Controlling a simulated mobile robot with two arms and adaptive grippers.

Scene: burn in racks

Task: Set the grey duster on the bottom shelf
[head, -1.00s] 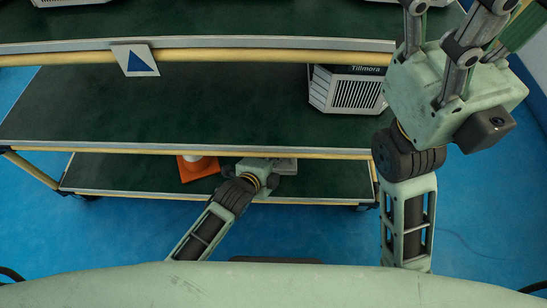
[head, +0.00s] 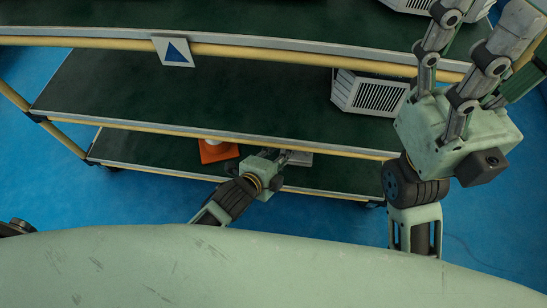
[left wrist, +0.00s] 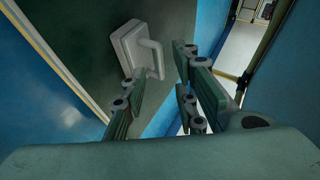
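The grey duster (left wrist: 128,47), a pale block with a loop handle, rests on the dark green bottom shelf (head: 335,176) of the rack. In the head view only part of the duster (head: 300,158) shows beside my left gripper (head: 284,156). In the left wrist view my left gripper (left wrist: 160,80) is open, its fingers spread to either side of the handle's near end with gaps; I see no grip on it. My right gripper (head: 478,42) is raised at the right with fingers spread, nothing seen in it; its tips are partly cut off.
A pale vented unit (head: 368,93) is on the middle shelf (head: 200,95). A blue-triangle sign (head: 174,51) hangs on the upper shelf's yellow rail. Blue floor (head: 90,205) lies clear in front.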

